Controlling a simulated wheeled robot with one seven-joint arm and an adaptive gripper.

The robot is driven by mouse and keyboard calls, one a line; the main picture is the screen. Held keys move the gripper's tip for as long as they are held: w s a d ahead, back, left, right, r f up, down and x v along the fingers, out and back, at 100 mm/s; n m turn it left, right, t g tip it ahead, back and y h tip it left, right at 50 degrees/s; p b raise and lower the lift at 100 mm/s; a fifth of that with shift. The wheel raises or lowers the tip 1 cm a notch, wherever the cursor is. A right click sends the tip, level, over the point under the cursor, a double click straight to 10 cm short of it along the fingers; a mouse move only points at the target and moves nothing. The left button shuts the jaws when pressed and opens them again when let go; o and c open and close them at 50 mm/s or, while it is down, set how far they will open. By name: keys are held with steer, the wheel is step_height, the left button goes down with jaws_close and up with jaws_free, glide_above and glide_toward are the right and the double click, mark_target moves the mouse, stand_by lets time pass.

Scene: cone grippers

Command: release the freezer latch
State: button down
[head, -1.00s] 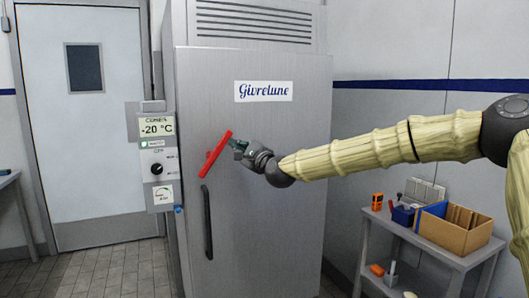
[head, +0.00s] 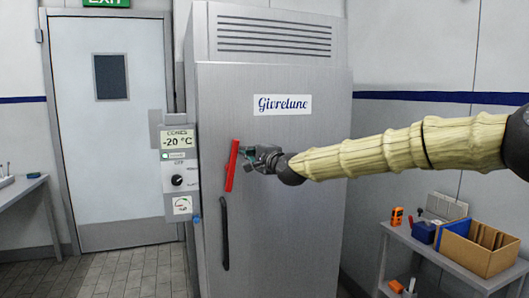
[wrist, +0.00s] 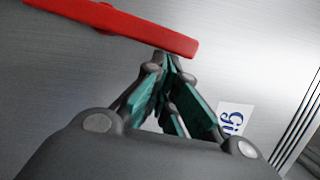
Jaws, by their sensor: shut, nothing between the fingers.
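The red latch handle (head: 231,167) is on the front of the grey freezer door (head: 290,210), above the black door handle (head: 225,233). It stands nearly upright, its top leaning slightly right. My gripper (head: 245,154) is just right of the latch's upper part, with its fingers pointing left at it. In the wrist view the red bar (wrist: 125,22) crosses the top, and my closed green fingertips (wrist: 168,66) are at its edge near one end. They look to be touching it, with nothing gripped. The door looks closed.
A control panel (head: 180,172) reading -20 °C juts out at the freezer's left edge. A grey side table (head: 420,248) at the right holds a cardboard box (head: 478,248) and tools. A white door (head: 110,130) and a bench (head: 20,190) are at the left.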

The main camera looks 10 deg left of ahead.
stand_by(0.7)
steer(key=s+d+f+b, duration=0.1)
steer(key=s+d, duration=0.4)
steer(key=d, duration=0.5)
steer(key=shift+s+b, duration=0.15)
steer(key=shift+b, duration=0.2)
steer(key=shift+d, duration=0.1)
